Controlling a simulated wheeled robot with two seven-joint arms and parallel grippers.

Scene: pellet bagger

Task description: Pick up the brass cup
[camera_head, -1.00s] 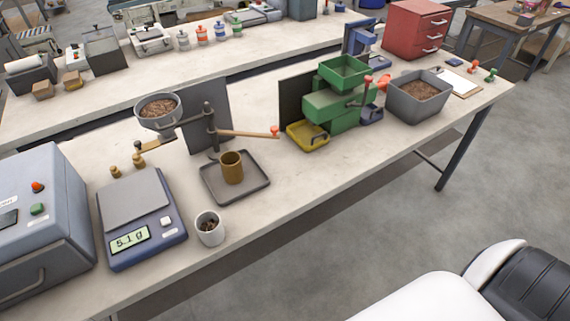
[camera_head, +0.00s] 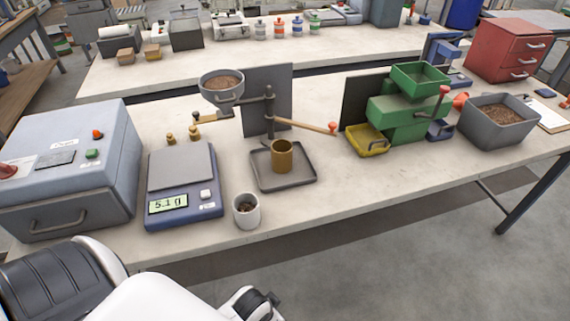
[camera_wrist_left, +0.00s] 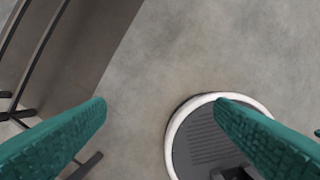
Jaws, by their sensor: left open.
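The brass cup (camera_head: 282,156) stands upright on a dark grey square tray (camera_head: 286,184) in the middle of the near bench, below the funnel stand. Its inside is too small to make out. My left gripper (camera_wrist_left: 160,103) shows in the left wrist view with its two teal fingers wide apart and nothing between them. Below it are the grey floor and a round white-rimmed part of my base. In the head view my left arm comes in along the bottom edge, in front of the bench and well short of the cup. My right gripper is in neither view.
A scale (camera_head: 182,187) reading 5.1 g and a white cup (camera_head: 246,210) stand left of the tray. A funnel of pellets (camera_head: 222,84) and a wooden lever (camera_head: 305,126) stand behind the brass cup. A yellow bin (camera_head: 367,140) and green machine (camera_head: 405,108) stand right.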

